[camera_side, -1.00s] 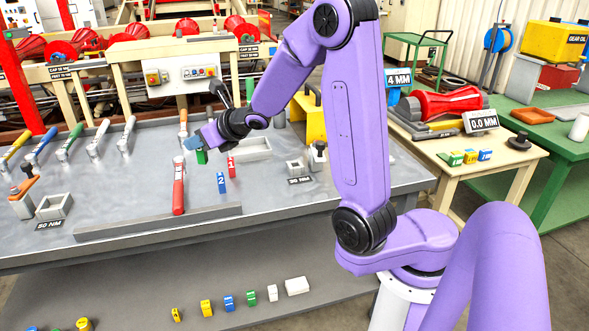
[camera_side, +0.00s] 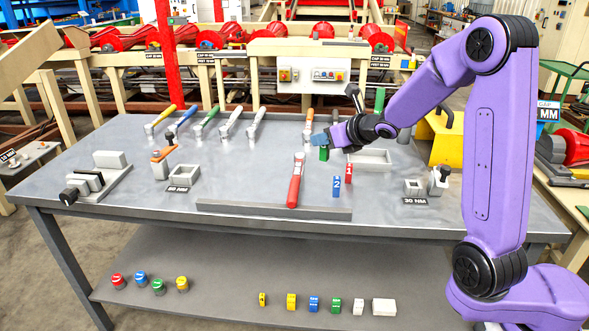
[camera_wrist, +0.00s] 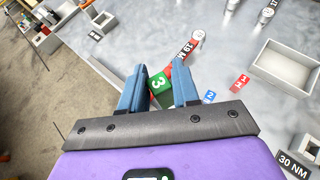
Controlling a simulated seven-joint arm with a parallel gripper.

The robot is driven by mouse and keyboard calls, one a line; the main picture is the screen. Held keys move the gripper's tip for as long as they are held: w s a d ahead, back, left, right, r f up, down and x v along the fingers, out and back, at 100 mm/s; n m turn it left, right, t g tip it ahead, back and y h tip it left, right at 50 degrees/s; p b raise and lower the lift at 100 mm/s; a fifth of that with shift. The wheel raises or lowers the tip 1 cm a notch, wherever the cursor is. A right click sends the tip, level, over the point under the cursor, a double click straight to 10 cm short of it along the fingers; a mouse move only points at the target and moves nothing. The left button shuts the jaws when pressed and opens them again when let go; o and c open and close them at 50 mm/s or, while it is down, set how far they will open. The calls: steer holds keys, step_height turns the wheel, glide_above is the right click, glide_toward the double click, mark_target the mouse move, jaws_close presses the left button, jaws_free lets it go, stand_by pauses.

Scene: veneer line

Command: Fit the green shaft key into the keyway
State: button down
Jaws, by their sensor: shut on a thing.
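The green key (camera_side: 324,154), a small block marked 3, is in my gripper (camera_side: 322,140) above the grey bench, just right of the upper end of the red-handled wrench (camera_side: 294,186). In the wrist view the green key (camera_wrist: 159,87) sits between the two blue fingers of my gripper (camera_wrist: 158,80), which are shut on it. Its lower side is hidden, so I cannot tell whether it touches the bench. I cannot make out a keyway in either view.
A blue block marked 2 (camera_side: 337,186) and a red block marked 1 (camera_side: 349,173) stand just right of the wrench. A grey bar (camera_side: 240,207) lies along the bench front. An open tray (camera_side: 372,160) lies behind. The bench's left middle has free room.

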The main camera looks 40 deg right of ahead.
steer(key=w+d+f, duration=0.4)
steer(key=w+d, duration=0.8)
steer(key=w, duration=0.1)
steer(key=d+x, duration=0.1)
steer(key=x, duration=0.4)
steer(key=f+x, duration=0.1)
steer(key=x, duration=0.5)
steer(key=s+d+x, duration=0.1)
steer(key=x, duration=0.5)
steer(key=shift+d+f, duration=0.35)
steer(key=shift+f, duration=1.6)
steer(key=shift+f, duration=0.15)
steer(key=c, duration=0.8)
jaws_free()
